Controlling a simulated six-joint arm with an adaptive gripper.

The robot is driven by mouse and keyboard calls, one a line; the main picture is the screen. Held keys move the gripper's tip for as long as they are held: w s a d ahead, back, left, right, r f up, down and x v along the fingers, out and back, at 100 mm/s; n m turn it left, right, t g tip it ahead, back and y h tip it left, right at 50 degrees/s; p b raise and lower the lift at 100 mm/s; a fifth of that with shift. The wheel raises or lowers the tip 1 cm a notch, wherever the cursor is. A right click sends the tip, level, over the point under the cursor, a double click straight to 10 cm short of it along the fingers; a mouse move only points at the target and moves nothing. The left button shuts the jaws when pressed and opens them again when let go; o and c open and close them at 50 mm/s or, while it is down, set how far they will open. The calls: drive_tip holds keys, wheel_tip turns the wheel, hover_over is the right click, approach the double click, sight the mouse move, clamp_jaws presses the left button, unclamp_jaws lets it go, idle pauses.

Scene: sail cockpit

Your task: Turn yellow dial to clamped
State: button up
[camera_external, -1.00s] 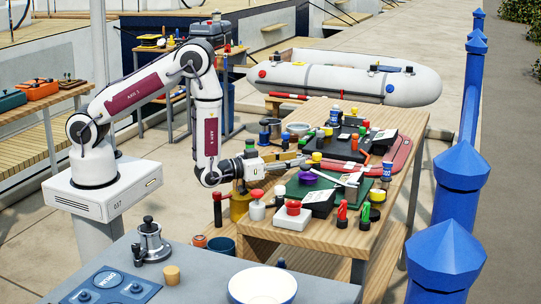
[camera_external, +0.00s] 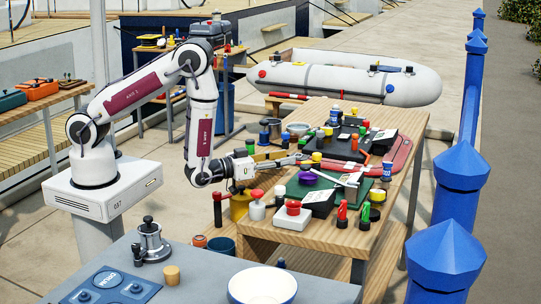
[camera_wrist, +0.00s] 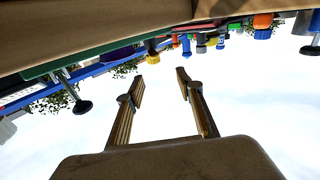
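Several yellow-topped parts stand on the wooden bench, and I cannot tell for certain which is the yellow dial. One yellow knob (camera_external: 316,157) is just beyond my fingertips, and another yellow part (camera_external: 377,195) is at the bench's right side. A yellow cylinder (camera_external: 240,206) stands below my wrist at the left edge. My gripper (camera_external: 303,159) reaches over the bench from the left. In the wrist view my gripper (camera_wrist: 160,78) has its two fingers well apart with nothing between them. A yellow part (camera_wrist: 152,58) shows near the left fingertip there. Clamped markings are not readable.
A purple dial (camera_external: 307,178) lies just below my fingers on a green panel. A red-topped white box (camera_external: 292,214), red handles (camera_external: 342,212) and black boxes (camera_external: 382,145) crowd the bench (camera_external: 330,240). The wrist view appears upside down, with bright background between the fingers.

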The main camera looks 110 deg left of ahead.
drive_tip(key=w+a+r+n+g+h, duration=0.1)
drive_tip(key=w+a+r, duration=0.4)
drive_tip(key=a, duration=0.3)
drive_tip(key=w+a+r+n+g, duration=0.1)
drive_tip(key=w+a+r, duration=0.45)
drive_tip(key=a, duration=0.35)
drive_tip(key=m+g+h, duration=0.6)
drive_tip(key=m+h, duration=0.3)
drive_tip(key=h, duration=0.2)
approach(317, 154)
drive_tip(key=shift+a+f, duration=0.15)
drive_tip(key=shift+f, duration=0.25)
drive_tip(key=shift+f, duration=0.1)
drive_tip(key=shift+x, duration=3.75)
drive_tip(key=shift+w, duration=0.1)
